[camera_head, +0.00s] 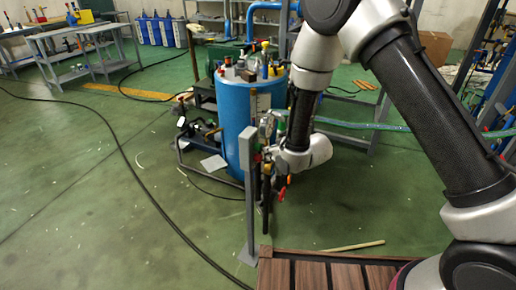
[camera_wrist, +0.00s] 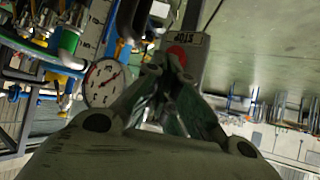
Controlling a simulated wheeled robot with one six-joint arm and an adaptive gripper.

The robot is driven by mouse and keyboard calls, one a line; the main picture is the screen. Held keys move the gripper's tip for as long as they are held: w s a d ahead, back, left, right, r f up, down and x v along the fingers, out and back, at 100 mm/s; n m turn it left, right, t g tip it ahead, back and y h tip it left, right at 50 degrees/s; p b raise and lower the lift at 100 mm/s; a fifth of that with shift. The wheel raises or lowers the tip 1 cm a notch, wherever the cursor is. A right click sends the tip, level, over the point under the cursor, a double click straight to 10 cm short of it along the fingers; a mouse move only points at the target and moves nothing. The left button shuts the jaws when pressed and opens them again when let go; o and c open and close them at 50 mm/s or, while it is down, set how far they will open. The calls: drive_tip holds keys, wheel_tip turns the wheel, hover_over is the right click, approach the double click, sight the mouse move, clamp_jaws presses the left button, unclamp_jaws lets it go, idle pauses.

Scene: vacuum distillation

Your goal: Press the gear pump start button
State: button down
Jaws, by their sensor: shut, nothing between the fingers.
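In the wrist view, my gripper (camera_wrist: 168,66) is shut and empty. Its fingertips overlap a round red button (camera_wrist: 178,52) on a grey control box (camera_wrist: 194,68). A label reading STOP, upside down in this view, lies beside the red button. I cannot tell whether the fingertips touch the button. No start button can be made out; the fingers cover part of the box. In the head view, my gripper (camera_head: 268,168) is close to the upper part of a grey post (camera_head: 250,200), with my wrist to its right.
A blue tank (camera_head: 235,115) with fittings stands behind the post. A round pressure gauge (camera_wrist: 103,83) is left of my fingers in the wrist view. Slatted brown decking (camera_head: 340,274) is at the front. A black cable (camera_head: 125,150) crosses the green floor, which is mostly open at left.

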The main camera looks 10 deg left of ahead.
drive_tip(key=d, duration=0.2)
drive_tip(key=s+d, duration=0.2)
drive_tip(key=d, duration=0.1)
drive_tip(key=shift+d, duration=0.3)
idle(0.4)
